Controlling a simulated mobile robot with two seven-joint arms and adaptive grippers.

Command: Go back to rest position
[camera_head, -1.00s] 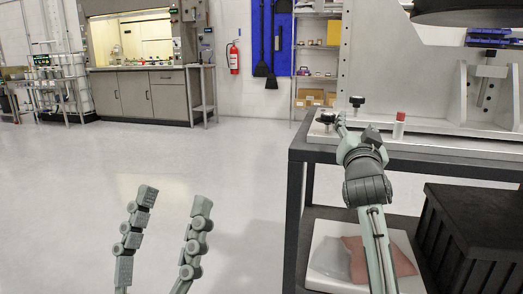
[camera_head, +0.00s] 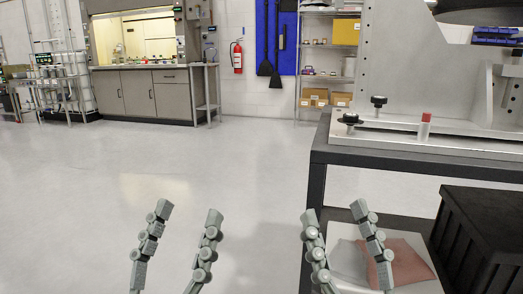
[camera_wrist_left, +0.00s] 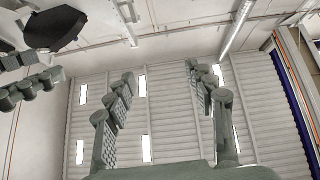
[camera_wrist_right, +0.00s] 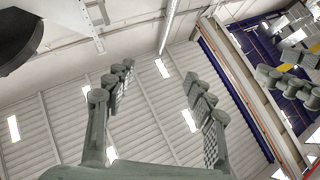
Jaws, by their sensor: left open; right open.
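My left gripper (camera_head: 187,215) is at the bottom left of centre in the head view, fingers up, open and empty over bare floor. My right gripper (camera_head: 334,218) is at the bottom centre-right, fingers up, open and empty, in front of the table's lower shelf. The two grippers are side by side and apart. The left wrist view shows the left gripper's spread fingers (camera_wrist_left: 152,90) against the ceiling, with nothing between them. The right wrist view shows the right gripper's spread fingers (camera_wrist_right: 158,88), also empty.
The dark-framed table (camera_head: 420,157) on the right carries the mirror fixture (camera_head: 418,60), black knobs (camera_head: 350,119) and a red-topped piece (camera_head: 425,120). A pink cloth (camera_head: 410,262) lies on the lower shelf beside a black crate (camera_head: 485,235). The floor at left is clear.

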